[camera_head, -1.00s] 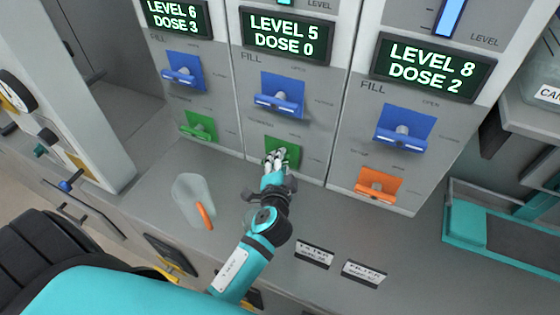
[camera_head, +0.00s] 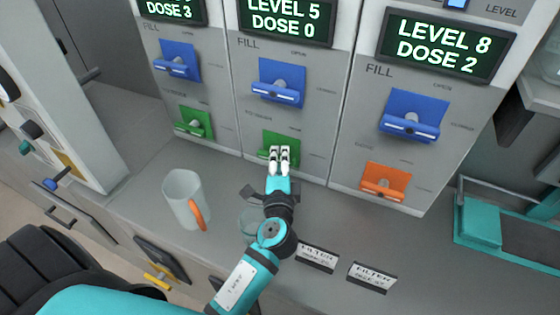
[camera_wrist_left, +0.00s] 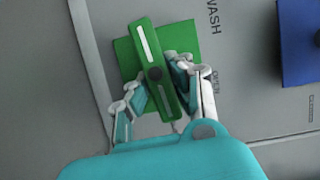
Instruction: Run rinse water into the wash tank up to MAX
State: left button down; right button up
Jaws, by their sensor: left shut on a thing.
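In the head view, the middle panel has a display (camera_head: 287,18) reading LEVEL 5, DOSE 0. Below it are a blue FILL lever (camera_head: 277,92) and a green lever (camera_head: 266,150). My left gripper (camera_head: 279,158) is at the green lever and partly covers it. In the left wrist view, its fingers (camera_wrist_left: 158,97) are shut on the green lever (camera_wrist_left: 148,58), one on each side. The lever bar stands slanted against its green plate, beside the printed word WASH. A blue plate (camera_wrist_left: 298,45) shows at the right edge there. My right gripper is in neither view.
The left panel has a blue lever (camera_head: 178,62) and a green lever (camera_head: 192,122). The right panel reads LEVEL 8, DOSE 2 (camera_head: 445,47), with blue (camera_head: 412,122) and orange (camera_head: 384,184) levers. A clear jug (camera_head: 184,190) with an orange handle stands on the counter (camera_head: 345,222).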

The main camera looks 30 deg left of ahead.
pick_arm(q)
jog(key=shift+f, duration=0.1)
dwell(0.3)
jog(key=c, duration=1.2)
grip_release()
jog(key=shift+o, duration=0.2)
jog(key=shift+s, duration=0.1)
jog(key=v, duration=1.2)
